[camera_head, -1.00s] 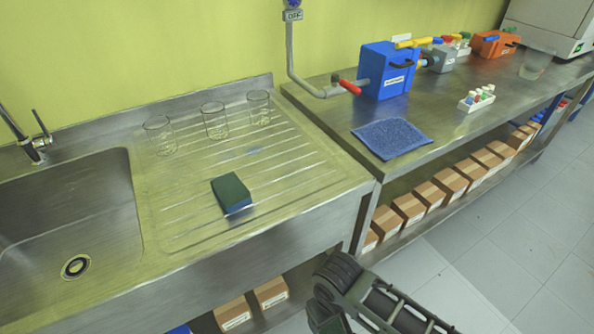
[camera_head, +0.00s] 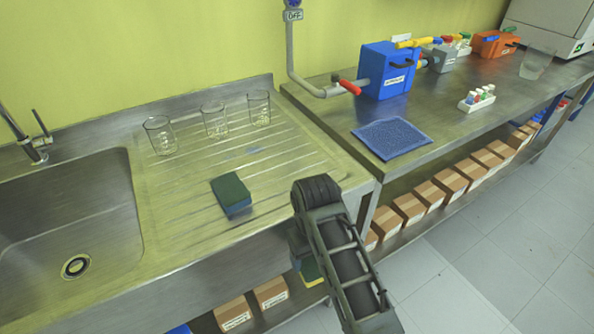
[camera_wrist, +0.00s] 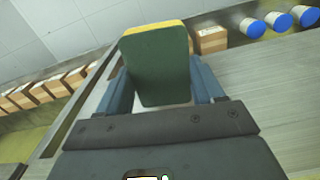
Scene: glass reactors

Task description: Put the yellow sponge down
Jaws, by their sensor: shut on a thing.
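The yellow sponge (camera_wrist: 155,66), with a dark green scouring face, is held between the two fingers of my gripper (camera_wrist: 158,88) in the wrist view. In the head view only a small part of the yellow sponge (camera_head: 311,270) shows, below my wrist and in front of the sink unit's front edge. My arm hides most of my gripper there. A second sponge, blue with a dark green top (camera_head: 231,193), lies on the ribbed drainboard (camera_head: 180,215), left of my gripper and apart from it.
Several glass beakers (camera_head: 215,120) stand at the back of the drainboard. The sink basin (camera_head: 65,215) is at the left. A blue cloth (camera_head: 391,139) lies on the right bench. Cardboard boxes (camera_head: 409,208) line the lower shelf. The drainboard's front right is clear.

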